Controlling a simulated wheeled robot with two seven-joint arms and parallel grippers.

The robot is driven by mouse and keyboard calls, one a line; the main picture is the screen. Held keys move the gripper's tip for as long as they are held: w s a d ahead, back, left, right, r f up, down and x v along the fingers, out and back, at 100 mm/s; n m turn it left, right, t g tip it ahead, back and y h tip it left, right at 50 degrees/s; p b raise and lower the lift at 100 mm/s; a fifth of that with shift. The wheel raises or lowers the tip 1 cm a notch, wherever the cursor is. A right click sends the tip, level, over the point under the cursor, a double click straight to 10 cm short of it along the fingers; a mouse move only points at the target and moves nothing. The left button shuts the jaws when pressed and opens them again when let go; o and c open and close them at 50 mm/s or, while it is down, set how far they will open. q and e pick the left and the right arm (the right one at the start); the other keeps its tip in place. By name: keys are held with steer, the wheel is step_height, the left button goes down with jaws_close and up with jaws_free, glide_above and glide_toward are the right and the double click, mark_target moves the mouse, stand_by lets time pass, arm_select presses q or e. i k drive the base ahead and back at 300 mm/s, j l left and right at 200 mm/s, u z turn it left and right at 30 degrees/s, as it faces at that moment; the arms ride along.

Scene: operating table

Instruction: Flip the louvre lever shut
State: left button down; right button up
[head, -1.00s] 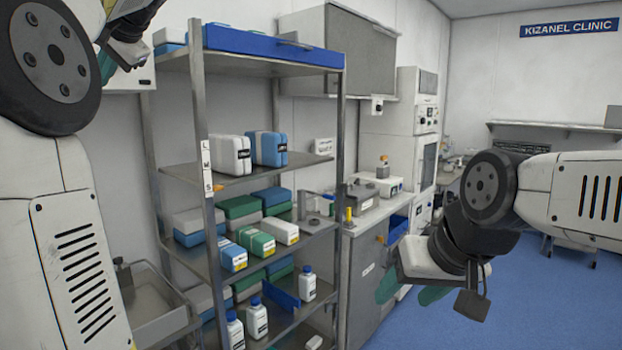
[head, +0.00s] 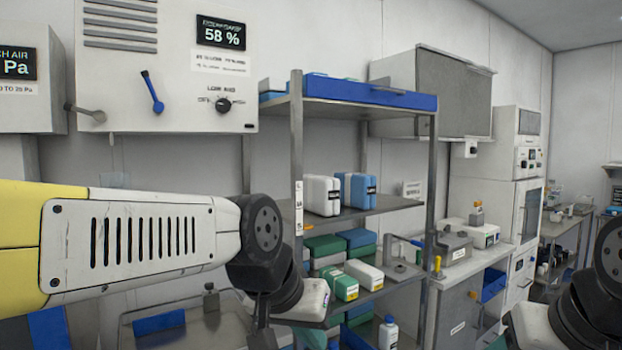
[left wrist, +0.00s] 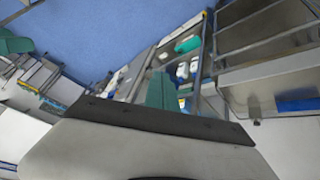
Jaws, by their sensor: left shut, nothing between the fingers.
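A blue lever (head: 152,92) is on the white wall unit (head: 180,60), below its louvre slats (head: 120,18). It is tilted, with its dark upper end up and to the left. A grey lever (head: 86,112) sticks out to its left. My left gripper (head: 308,338) is low in front of the shelf rack, below and right of the blue lever and well apart from it. Its teal fingers also show in the left wrist view (left wrist: 158,90), shut and empty. My right gripper (head: 500,343) is at the bottom right, mostly cut off.
The unit has a 58 % display (head: 221,33) and a black knob (head: 223,104). The shelf rack (head: 297,150) with boxes and bottles stands to its right. A metal trolley (head: 190,335) with a blue item is below. The wall between the unit and my left arm is clear.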

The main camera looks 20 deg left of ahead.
mark_target(158, 106)
steer(key=i+j+u, duration=0.1)
steer(key=u, duration=1)
